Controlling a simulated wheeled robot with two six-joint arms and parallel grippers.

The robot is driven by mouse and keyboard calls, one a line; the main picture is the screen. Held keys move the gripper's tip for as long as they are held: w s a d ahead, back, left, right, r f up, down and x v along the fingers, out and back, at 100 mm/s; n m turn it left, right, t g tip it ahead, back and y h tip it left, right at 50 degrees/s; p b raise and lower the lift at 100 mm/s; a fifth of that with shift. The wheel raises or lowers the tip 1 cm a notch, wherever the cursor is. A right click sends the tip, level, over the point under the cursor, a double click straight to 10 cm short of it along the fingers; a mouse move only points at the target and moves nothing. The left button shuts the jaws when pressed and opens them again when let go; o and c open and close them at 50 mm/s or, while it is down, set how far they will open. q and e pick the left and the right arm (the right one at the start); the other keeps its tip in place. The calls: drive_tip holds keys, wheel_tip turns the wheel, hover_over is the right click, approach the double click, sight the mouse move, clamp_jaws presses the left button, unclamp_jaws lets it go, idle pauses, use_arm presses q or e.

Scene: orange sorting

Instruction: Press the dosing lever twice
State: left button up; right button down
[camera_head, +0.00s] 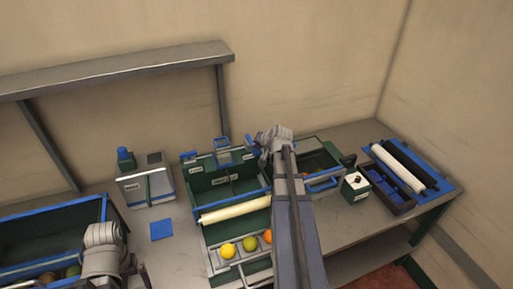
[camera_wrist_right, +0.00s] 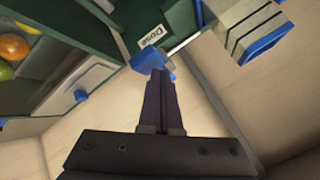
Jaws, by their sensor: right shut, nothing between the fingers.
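The dosing lever (camera_wrist_right: 150,57) has a blue end and a thin light rod. In the right wrist view it is beside a white label reading "Dose" (camera_wrist_right: 152,36) on a green panel. My right gripper (camera_wrist_right: 157,74) is shut and empty. Its dark fingertips are at the blue lever end and overlap it in the picture; I cannot tell whether they touch. In the head view my right arm reaches over the green sorting machine (camera_head: 211,199), and its fingers are hard to make out there. My left arm shows at the lower left, with its fingers out of view.
A yellow orange (camera_head: 228,251), a greener one and an orange one lie in the machine's front tray. A large blue-rimmed crate (camera_head: 38,215) stands left. A blue square (camera_head: 161,229) lies on the table.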

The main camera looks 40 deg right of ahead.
drive_tip(key=shift+r+p, duration=0.3)
drive_tip(key=shift+r, duration=0.25)
wheel_tip(320, 180, up, 5)
drive_tip(key=p, duration=0.5)
idle(2.4)
wheel_tip(320, 180, up, 4)
drive_tip(key=p, duration=0.3)
drive_tip(key=shift+f+p, duration=0.1)
drive_tip(key=shift+p, duration=0.3)
drive_tip(key=shift+f, duration=0.15)
wheel_tip(320, 180, down, 9)
drive_tip(key=b, duration=0.9)
drive_tip(key=shift+r, duration=0.2)
idle(1.1)
